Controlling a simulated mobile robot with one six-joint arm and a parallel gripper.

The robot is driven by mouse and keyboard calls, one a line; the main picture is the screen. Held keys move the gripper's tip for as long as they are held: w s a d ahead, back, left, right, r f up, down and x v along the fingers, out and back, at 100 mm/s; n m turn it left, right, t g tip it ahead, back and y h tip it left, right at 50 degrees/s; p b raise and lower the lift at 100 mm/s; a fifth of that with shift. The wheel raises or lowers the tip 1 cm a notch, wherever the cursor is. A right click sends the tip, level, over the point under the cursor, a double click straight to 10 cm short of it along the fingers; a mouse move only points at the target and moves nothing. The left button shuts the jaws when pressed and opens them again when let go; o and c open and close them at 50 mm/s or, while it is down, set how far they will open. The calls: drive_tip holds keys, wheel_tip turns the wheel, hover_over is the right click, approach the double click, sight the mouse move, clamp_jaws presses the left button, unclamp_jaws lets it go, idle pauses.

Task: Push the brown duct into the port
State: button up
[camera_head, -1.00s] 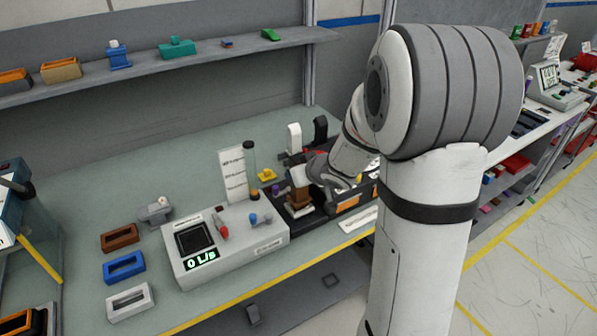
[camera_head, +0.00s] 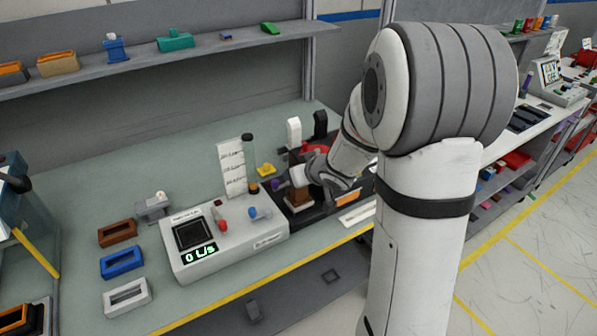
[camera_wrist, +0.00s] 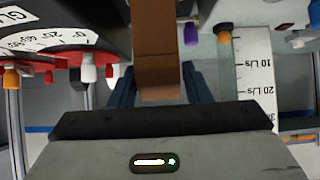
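The brown duct (camera_head: 299,196) stands upright at the dark fixture (camera_head: 305,216) just right of the flow meter box. In the wrist view the duct (camera_wrist: 157,50) runs down the middle toward my gripper. My gripper (camera_wrist: 158,78) has one dark blue finger on each side of it, with the tips close against its sides, and looks shut on it. In the head view my gripper is at the duct's upper end, its fingers not clearly seen. The port is hidden; I cannot tell how deep the duct sits.
The flow meter box (camera_head: 222,240) reads 0 L/s. A clear tube (camera_head: 249,160) and white scale card (camera_head: 231,168) stand close left of the gripper. Brown, blue and white frames (camera_head: 123,262) lie at left. A red-and-black gauge body (camera_wrist: 65,30) is near in the wrist view.

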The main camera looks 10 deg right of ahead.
drive_tip(key=o, duration=0.3)
drive_tip(key=p+v, duration=0.2)
drive_tip(key=v, duration=0.6)
idle(0.4)
drive_tip(key=s+d+r+m+g+h, duration=0.2)
drive_tip(key=s+d+r+m+h, duration=0.15)
drive_tip(key=s+r+h, duration=0.4)
drive_tip(key=s+a+g+y, duration=0.1)
drive_tip(key=s+a, duration=0.1)
drive_tip(key=s, duration=0.3)
drive_tip(key=s+a+f+g+y, duration=0.1)
drive_tip(key=s+a+g+y, duration=0.1)
drive_tip(key=s, duration=0.3)
drive_tip(key=s+a+g+y, duration=0.1)
drive_tip(key=s+a, duration=0.1)
drive_tip(key=s, duration=0.3)
drive_tip(key=shift+s+a+f+g+y, duration=0.1)
drive_tip(key=shift+s+f+g+y, duration=0.15)
drive_tip(key=shift+g, duration=0.15)
